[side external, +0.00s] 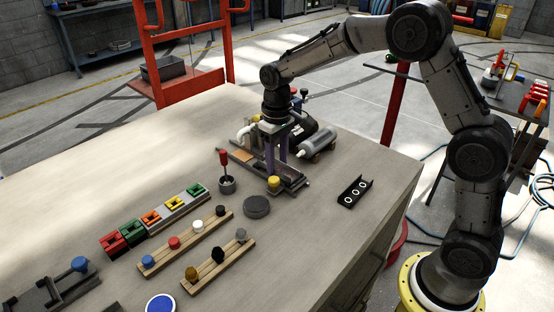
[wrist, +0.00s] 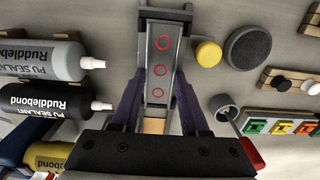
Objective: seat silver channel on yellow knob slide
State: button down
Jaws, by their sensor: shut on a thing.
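My gripper (side external: 277,168) points down over the yellow knob slide (side external: 294,184), a dark grey rail fixture with a yellow knob (side external: 273,182) at its front. In the wrist view, the purple fingers of my gripper (wrist: 160,98) are shut on the silver channel (wrist: 161,72), one on each long side. The channel has red rings along its face. It lies lengthwise over the slide (wrist: 165,14), whose far end shows beyond it. The yellow knob (wrist: 208,54) is to the right of the channel, apart from it. I cannot tell whether the channel touches the slide.
Sealant bottles (wrist: 50,100) lie left of the slide in the wrist view. A dark round puck (side external: 256,206), a cup with a red-handled tool (side external: 226,184) and pegged wooden strips (side external: 186,243) are nearby. A black channel (side external: 355,192) lies right, with bare table around it. A blue-knobbed fixture (side external: 52,288) is front left.

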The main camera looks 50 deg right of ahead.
aim_at(277, 169)
dwell(0.3)
grip_release()
dwell(0.4)
jog(key=shift+r, duration=2.95)
